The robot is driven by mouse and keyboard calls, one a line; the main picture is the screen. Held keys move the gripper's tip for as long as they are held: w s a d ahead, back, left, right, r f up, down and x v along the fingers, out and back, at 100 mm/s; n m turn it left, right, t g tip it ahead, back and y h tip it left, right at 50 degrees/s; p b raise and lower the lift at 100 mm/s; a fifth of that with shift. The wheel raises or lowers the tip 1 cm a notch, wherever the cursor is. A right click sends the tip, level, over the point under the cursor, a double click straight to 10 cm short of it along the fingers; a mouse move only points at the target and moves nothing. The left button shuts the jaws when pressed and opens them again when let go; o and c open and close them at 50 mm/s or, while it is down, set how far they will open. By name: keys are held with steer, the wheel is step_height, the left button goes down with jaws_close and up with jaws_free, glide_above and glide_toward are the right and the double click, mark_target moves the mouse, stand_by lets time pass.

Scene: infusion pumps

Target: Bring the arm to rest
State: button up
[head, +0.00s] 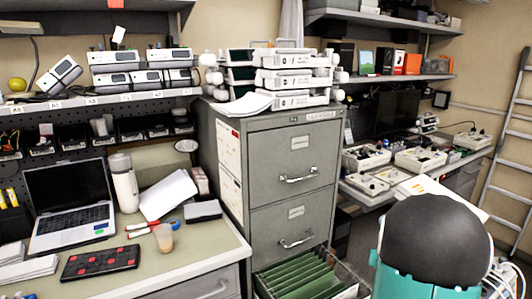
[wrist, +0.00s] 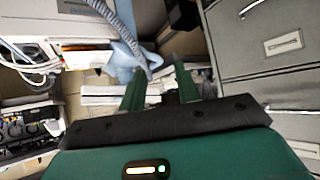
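My gripper (wrist: 160,84) shows in the wrist view with its two green fingers apart and nothing held between them. Beyond the fingers are a blue-grey cloth-like thing (wrist: 130,58) and a grey hose (wrist: 112,20), both apart from the fingers as far as I can tell. A rounded black and teal part of my arm (head: 435,245) fills the lower right of the head view. The fingers do not show in the head view.
A grey filing cabinet (head: 265,160) stands mid-view, its lower drawer (head: 350,288) open with green folders. Infusion pumps (head: 292,78) are stacked on top. A workbench (head: 200,248) with a laptop (head: 70,195) is left. A ladder (head: 508,150) leans at right.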

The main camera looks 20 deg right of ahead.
steer(key=a+r+n+y, duration=0.1)
steer(key=a+r+n, duration=0.1)
steer(key=a+r, duration=0.8)
steer(key=a+r+n+y, duration=0.2)
steer(key=a+r, duration=0.1)
steer(key=a, duration=1.3)
steer(key=s+a+r+n+g+y, duration=0.1)
steer(key=s+a+n+y, duration=0.1)
steer(key=s+a, duration=0.4)
steer(key=s+a+r+n+g+y, duration=0.1)
steer(key=s+a, duration=0.6)
steer(key=a, duration=0.7)
steer(key=shift+s+r+n+y, duration=0.25)
steer(key=shift+n+y, duration=0.25)
steer(key=shift+n, duration=0.5)
steer(key=shift+d, duration=0.1)
